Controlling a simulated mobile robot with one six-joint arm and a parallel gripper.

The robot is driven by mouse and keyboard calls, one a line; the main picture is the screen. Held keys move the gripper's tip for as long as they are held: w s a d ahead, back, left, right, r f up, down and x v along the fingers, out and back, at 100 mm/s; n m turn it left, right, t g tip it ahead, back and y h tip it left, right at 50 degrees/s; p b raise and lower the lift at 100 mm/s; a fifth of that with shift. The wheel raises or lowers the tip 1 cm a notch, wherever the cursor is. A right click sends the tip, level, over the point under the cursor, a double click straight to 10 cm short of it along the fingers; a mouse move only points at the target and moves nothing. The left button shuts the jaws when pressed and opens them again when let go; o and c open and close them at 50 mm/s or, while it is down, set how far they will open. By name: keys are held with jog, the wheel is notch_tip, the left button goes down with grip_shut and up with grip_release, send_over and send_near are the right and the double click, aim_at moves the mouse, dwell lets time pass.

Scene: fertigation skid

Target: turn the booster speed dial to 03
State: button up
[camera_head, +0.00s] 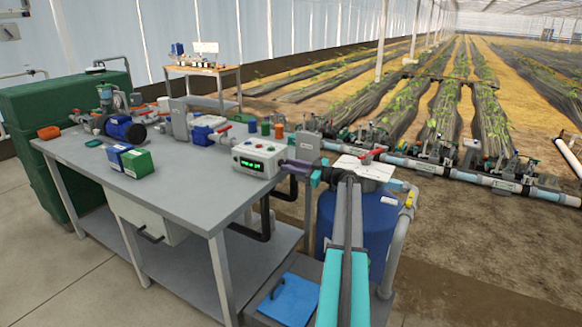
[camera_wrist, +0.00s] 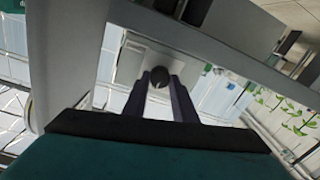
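The white control box (camera_head: 259,157) stands at the table's right end, with a lit green display (camera_head: 250,164) whose digits are too small to read. My gripper (camera_head: 287,164) reaches its right end from the right. In the wrist view a dark round dial (camera_wrist: 160,77) with a short pale mark sits before a pale plate (camera_wrist: 134,62). The two fingers of my gripper (camera_wrist: 160,83) stand on either side of the dial, very close to it. Whether they touch it is not clear. In the head view the dial is hidden.
The grey table (camera_head: 200,188) carries a blue motor pump (camera_head: 125,130), a blue and green carton (camera_head: 133,161) and several fittings. A blue tank (camera_head: 345,218) stands under my arm. Floor in front of the table is free.

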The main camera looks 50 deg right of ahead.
jog(key=c, duration=0.3)
jog(key=shift+f+m+b, duration=0.1)
jog(key=shift+m+b, duration=0.3)
jog(key=shift+b, duration=0.05)
jog(key=shift+m+b, duration=1.35)
jog(key=shift+m, duration=4.35)
jog(key=o, duration=1)
